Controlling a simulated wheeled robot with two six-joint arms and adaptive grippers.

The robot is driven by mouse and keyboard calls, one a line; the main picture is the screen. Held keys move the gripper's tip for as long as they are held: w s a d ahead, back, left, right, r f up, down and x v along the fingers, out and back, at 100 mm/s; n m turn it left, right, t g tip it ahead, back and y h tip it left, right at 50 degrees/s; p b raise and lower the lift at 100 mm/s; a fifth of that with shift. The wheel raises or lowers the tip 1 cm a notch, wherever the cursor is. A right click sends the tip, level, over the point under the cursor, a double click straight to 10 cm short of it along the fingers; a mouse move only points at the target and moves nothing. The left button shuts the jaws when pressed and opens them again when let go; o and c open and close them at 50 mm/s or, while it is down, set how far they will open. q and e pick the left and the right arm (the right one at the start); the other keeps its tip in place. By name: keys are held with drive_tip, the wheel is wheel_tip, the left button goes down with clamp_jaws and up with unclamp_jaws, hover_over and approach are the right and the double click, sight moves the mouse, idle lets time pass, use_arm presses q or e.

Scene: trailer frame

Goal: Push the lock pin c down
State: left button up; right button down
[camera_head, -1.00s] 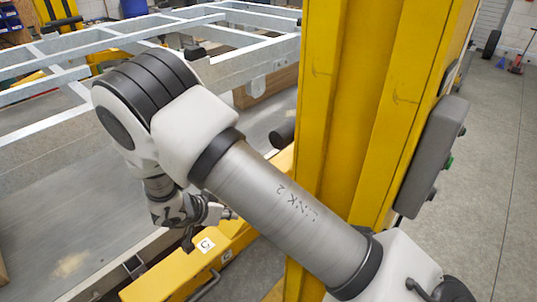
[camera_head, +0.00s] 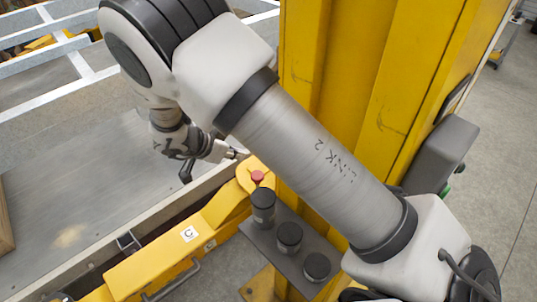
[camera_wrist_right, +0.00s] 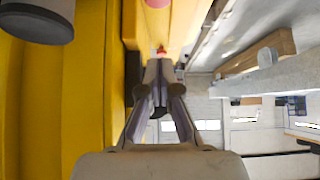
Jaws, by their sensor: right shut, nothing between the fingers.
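A red-topped pin (camera_head: 257,177) stands at the end of a yellow arm (camera_head: 150,268), which bears a white label with the letter C (camera_head: 190,234). A pink-red round top (camera_wrist_right: 157,3) is cut off at the upper edge there, and a small red spot (camera_wrist_right: 161,50) shows by the fingertips. I cannot tell whether the gripper touches the pin. My left gripper is not in view.
A tall yellow post (camera_head: 330,90) stands right beside my right arm. Three dark cylinders (camera_head: 263,205) (camera_head: 289,237) (camera_head: 317,266) stand on a grey plate below the arm. The grey trailer frame (camera_head: 60,60) fills the left. Open floor (camera_head: 500,150) lies at the right.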

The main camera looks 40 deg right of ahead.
drive_tip(key=d+f+b, duration=0.1)
drive_tip(key=f+b, duration=0.2)
drive_tip(key=d+f+b, duration=0.2)
drive_tip(key=f+b, duration=0.1)
drive_tip(key=f, duration=0.1)
drive_tip(key=d+f+b, duration=0.2)
drive_tip(key=f+b, duration=0.1)
drive_tip(key=f, duration=0.1)
drive_tip(key=shift+w+d+f, duration=0.1)
drive_tip(key=shift+w+d, duration=0.05)
drive_tip(key=shift+w, duration=0.05)
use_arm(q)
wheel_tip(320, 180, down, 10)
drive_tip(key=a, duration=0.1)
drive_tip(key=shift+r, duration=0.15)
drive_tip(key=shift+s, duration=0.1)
use_arm(e)
wheel_tip(320, 180, down, 3)
drive_tip(key=shift+s+f+b, duration=0.1)
drive_tip(key=shift+f+b, duration=0.1)
drive_tip(key=shift+b, duration=0.35)
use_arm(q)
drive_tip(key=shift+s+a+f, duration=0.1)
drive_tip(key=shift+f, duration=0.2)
use_arm(e)
drive_tip(key=shift+s, duration=0.1)
